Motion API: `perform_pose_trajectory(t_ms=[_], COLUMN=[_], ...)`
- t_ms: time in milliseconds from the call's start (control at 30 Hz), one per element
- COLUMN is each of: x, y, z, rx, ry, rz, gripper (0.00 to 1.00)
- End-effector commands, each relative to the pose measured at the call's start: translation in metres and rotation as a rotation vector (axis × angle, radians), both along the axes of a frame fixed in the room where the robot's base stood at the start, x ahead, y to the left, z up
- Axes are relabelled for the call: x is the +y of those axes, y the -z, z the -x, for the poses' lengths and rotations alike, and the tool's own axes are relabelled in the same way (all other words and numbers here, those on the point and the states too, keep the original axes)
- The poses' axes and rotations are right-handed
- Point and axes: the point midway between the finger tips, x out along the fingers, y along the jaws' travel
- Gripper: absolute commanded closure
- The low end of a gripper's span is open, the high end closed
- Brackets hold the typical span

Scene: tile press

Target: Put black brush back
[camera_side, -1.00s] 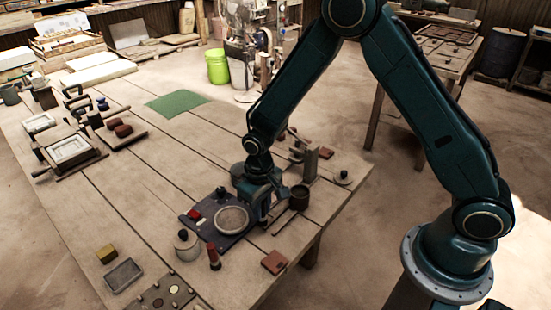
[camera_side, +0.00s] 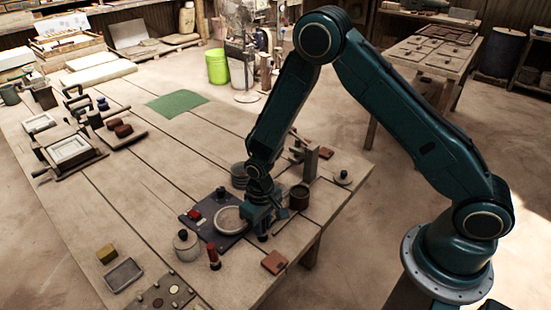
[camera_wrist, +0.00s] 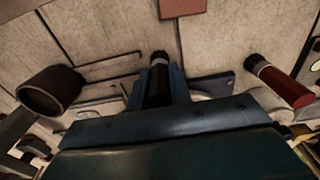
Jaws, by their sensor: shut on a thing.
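My gripper (camera_side: 263,236) is low over the near right part of the workbench, at the right edge of a dark blue board. In the wrist view my gripper (camera_wrist: 159,82) is shut on the black brush (camera_wrist: 160,85). The brush has a dark handle, a pale band and a dark tip that sticks out past the fingers. In the side view the brush is largely hidden by the gripper, and I cannot tell whether it touches the bench. A brown cup (camera_side: 299,197) stands to the right of my gripper; it also shows at left in the wrist view (camera_wrist: 50,92).
The blue board (camera_side: 190,218) carries a round pale dish (camera_side: 229,220). A red brush (camera_side: 214,258) stands upright near a lidded jar (camera_side: 187,246). A reddish tile (camera_side: 275,262) lies near the bench edge. A wooden upright (camera_side: 311,163) stands behind the cup.

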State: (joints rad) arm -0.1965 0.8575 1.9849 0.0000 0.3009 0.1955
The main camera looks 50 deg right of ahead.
Motion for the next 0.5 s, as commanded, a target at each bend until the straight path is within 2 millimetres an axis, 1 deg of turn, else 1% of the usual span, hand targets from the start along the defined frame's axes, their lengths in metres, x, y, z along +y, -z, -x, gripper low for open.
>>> perform_pose_trajectory(t_ms=[433, 467, 500], x=[0.0000, 0.0000, 0.0000], y=[0.0039, 0.0042, 0.0039], z=[0.0000, 0.0000, -0.0001], rx=[0.000, 0.000, 0.000], ry=[0.000, 0.000, 0.000], rz=[0.000, 0.000, 0.000], gripper=[1.00, 0.78, 0.70])
